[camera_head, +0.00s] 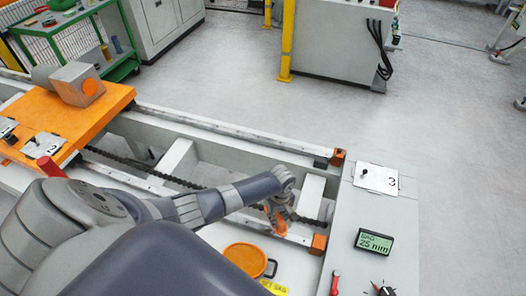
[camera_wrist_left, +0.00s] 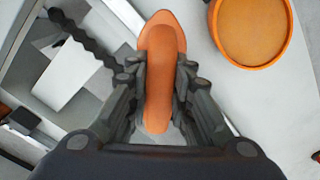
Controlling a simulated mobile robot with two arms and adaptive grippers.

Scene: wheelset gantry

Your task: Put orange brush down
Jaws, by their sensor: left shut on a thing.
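The orange brush (camera_wrist_left: 160,85) is between the fingers of my left gripper (camera_wrist_left: 160,95), which is shut on it. In the left wrist view its rounded orange body points away from the wrist; no bristles show. In the head view my left gripper (camera_head: 279,215) and part of the brush (camera_head: 272,213) show near the gantry's right end, above the frame. A grey-white surface lies below the brush. I cannot tell whether the brush touches it. My right gripper is not in view.
A round orange-topped container (camera_head: 246,259) stands near the gripper; it also shows in the left wrist view (camera_wrist_left: 252,30). A dark chain (camera_head: 170,179) runs along the gantry. A panel with a 25 mm display (camera_head: 374,241) is at the right. An orange carriage (camera_head: 62,122) is at the left.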

